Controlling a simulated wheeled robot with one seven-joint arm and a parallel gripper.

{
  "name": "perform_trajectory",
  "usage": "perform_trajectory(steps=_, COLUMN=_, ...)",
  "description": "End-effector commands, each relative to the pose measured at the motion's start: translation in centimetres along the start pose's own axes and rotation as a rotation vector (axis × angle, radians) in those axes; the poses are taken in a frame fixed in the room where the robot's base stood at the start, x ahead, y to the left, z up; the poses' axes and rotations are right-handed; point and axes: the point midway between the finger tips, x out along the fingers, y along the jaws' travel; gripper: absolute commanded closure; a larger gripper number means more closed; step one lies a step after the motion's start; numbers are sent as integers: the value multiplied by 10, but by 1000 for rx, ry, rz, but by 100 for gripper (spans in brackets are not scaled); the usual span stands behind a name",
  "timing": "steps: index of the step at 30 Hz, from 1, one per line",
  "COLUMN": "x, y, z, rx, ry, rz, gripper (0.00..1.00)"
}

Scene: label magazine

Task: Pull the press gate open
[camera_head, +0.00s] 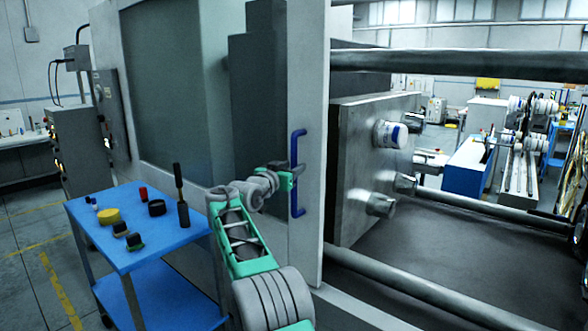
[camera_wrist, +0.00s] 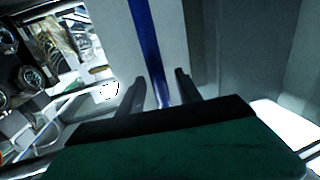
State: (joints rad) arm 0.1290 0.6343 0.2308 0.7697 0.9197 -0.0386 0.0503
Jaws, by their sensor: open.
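The press gate (camera_head: 311,75) is a pale grey frame with a dark window. A vertical blue handle (camera_head: 297,206) stands on its right edge post. My gripper (camera_head: 291,172) is at the middle of this handle, with my arm reaching up from below. In the wrist view, the handle (camera_wrist: 145,40) runs down between the two dark, spread fingers of my gripper (camera_wrist: 160,85). A gap shows on each side of the handle, and I see no clamping. The fingers' exact depth around the handle is hard to tell.
To the gate's right, the press interior shows a metal platen (camera_head: 352,170) and thick horizontal bars (camera_head: 460,65). A blue cart (camera_head: 165,245) with small dark, yellow and red items stands left of my arm. A control cabinet (camera_head: 80,150) stands farther left.

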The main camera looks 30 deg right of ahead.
Motion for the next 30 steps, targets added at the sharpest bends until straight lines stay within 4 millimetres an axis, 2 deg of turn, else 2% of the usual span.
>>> perform_trajectory(steps=6, x=-46, y=-1, z=3, rx=1, ry=1, rz=-3, gripper=59)
perform_trajectory(steps=9, x=-60, y=0, z=1, rx=2, ry=1, rz=-2, gripper=59)
perform_trajectory(steps=12, x=-65, y=0, z=1, rx=0, ry=0, rz=0, gripper=59)
perform_trajectory(steps=23, x=-66, y=0, z=1, rx=-5, ry=-1, rz=0, gripper=59)
perform_trajectory(steps=26, x=-67, y=-2, z=22, rx=-20, ry=-88, rz=-5, gripper=59)
perform_trajectory(steps=29, x=-76, y=-28, z=78, rx=-74, ry=-263, rz=-91, gripper=59)
perform_trajectory(steps=30, x=-83, y=-36, z=110, rx=-117, ry=-339, rz=-125, gripper=59)
